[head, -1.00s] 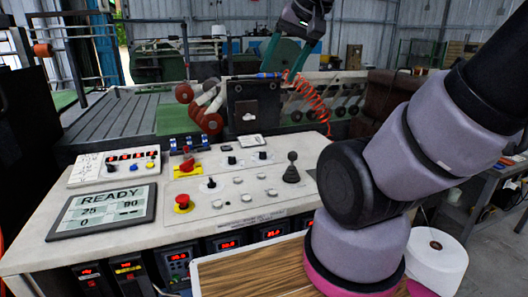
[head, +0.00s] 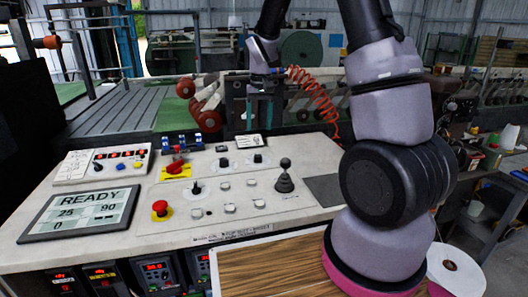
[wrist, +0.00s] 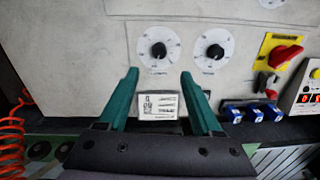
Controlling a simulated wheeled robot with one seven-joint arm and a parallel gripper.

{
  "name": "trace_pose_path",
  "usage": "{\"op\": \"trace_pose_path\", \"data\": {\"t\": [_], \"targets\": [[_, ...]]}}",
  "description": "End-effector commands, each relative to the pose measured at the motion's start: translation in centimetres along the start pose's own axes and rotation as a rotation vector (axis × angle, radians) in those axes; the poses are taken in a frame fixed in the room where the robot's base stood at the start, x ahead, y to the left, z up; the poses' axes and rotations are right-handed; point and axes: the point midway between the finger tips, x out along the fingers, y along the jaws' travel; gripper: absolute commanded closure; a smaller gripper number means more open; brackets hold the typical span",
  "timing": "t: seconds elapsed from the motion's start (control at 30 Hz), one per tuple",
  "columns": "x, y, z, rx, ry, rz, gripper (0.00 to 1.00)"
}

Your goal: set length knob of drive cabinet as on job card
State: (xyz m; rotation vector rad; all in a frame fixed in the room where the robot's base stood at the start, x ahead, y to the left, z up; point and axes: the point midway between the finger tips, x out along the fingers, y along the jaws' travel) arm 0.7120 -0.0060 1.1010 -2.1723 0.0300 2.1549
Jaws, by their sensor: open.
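The drive cabinet's pale sloped top (head: 140,247) carries two small black knobs on white dials at its back, a left one (head: 223,162) and a right one (head: 257,158). In the wrist view, seen from the opposite side, the right one (wrist: 158,49) appears left of the other (wrist: 215,50). Their labels are too blurred to read, so I cannot tell which is length. The job card (wrist: 158,106) shows between my fingers; its print is unreadable. It stands behind the knobs in the head view (head: 250,141). My gripper (wrist: 159,72) is open and empty, its teal fingertips just short of the knobs.
A red switch on a yellow plate (head: 176,168), blue switches (head: 182,142), a red stop button (head: 160,208) and a black joystick (head: 285,176) stand on the panel. The display (head: 86,211) reads READY, 25, 90, 0. An orange coiled hose (head: 312,92) hangs behind.

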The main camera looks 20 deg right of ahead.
Motion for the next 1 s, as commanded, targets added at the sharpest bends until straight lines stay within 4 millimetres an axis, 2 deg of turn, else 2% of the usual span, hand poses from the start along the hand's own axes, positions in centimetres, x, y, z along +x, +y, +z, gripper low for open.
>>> {"op": "trace_pose_path", "data": {"t": [0.23, 0.5, 0.7, 1.0], "targets": [[2.4, -0.1, -0.1, -0.006, -0.011, 0.007, 0.34], [7.5, 0.0, -0.1, -0.006, -0.012, 0.007, 0.34], [10.4, 0.0, -0.1, -0.005, -0.01, 0.006, 0.34], [11.4, 0.0, -0.1, -0.005, -0.007, 0.005, 0.34]]}}
